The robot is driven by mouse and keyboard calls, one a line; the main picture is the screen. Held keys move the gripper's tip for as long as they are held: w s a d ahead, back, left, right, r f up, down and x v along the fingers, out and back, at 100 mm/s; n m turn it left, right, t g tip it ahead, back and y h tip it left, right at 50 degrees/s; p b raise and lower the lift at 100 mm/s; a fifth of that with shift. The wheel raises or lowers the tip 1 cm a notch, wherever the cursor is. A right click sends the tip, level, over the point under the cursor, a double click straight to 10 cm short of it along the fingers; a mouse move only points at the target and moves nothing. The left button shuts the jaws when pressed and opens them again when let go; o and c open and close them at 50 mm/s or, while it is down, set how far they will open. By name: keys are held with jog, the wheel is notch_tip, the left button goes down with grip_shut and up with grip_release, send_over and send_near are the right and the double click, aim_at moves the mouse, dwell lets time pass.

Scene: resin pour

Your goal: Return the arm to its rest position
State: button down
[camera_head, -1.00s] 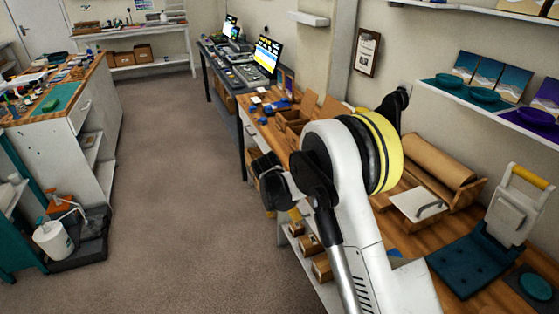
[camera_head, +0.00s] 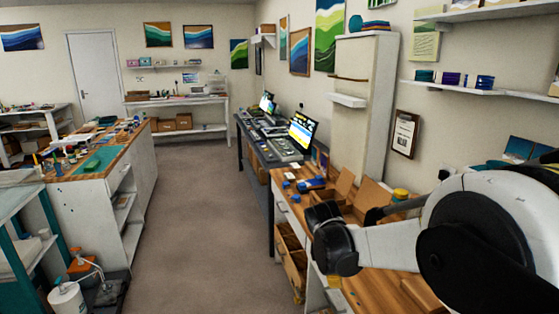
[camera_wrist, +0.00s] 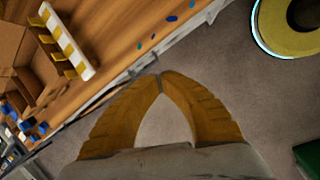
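My arm (camera_head: 390,245) reaches in from the right in the head view, bent, with its dark wrist end (camera_head: 330,240) beside the front edge of the wooden workbench. In the wrist view my gripper (camera_wrist: 160,77) shows two ribbed orange-yellow fingers. Their tips meet and nothing is between them; grey floor shows through the gap behind the tips. The gripper points down beside the bench (camera_wrist: 125,38). In the head view the fingers are mostly hidden, with only a small yellow part below the wrist.
The workbench (camera_head: 375,292) carries cardboard boxes (camera_head: 372,195) and small blue items. In the wrist view a white rack with yellow pieces (camera_wrist: 67,42) lies near the bench edge. A dark desk with monitors (camera_head: 302,131) stands farther back. The floor aisle (camera_head: 200,220) is clear.

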jog(key=s+d+r+m+t+y, duration=0.1)
jog(key=s+d+r+m, duration=0.1)
jog(key=s+r+m, duration=0.55)
jog(key=s+d+r+m+t+y, duration=0.1)
jog(key=s+r+m+t, duration=0.2)
jog(key=s, duration=0.7)
jog(key=s+m, duration=0.5)
jog(key=s, duration=0.3)
jog(key=shift+d+r+y, duration=0.15)
jog(key=shift+y, duration=0.25)
jog(key=shift+m, duration=0.25)
